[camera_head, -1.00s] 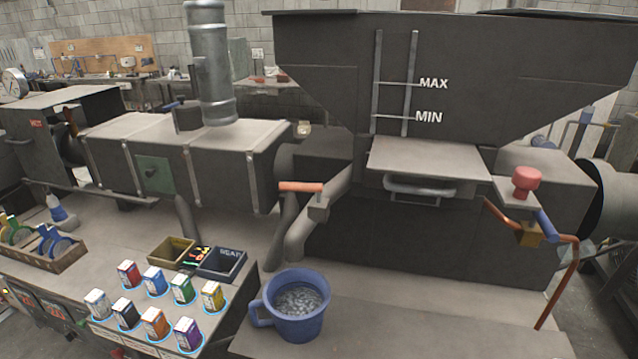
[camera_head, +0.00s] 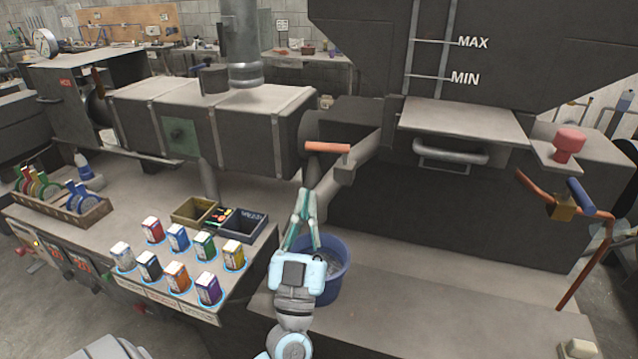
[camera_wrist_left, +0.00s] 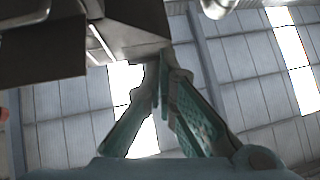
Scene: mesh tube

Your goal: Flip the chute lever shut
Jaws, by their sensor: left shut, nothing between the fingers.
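The chute lever, with an orange handle (camera_head: 327,147), sticks out level to the left from a block on the grey sloping chute (camera_head: 366,155). My left gripper (camera_head: 307,193) is shut and empty, with its fingers pointing up. In the head view its tips show just below and left of the lever, apart from it; the depth gap is hard to tell. In the left wrist view my closed fingertips (camera_wrist_left: 164,62) show against the ceiling, beside a dark machine part. My right gripper is out of view.
The dark hopper (camera_head: 520,60) and its machine fill the right. A red knob (camera_head: 568,142) and a blue-handled valve (camera_head: 580,196) are at the far right. Several small coloured cartons (camera_head: 177,237) and open bins (camera_head: 246,222) sit left of my gripper.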

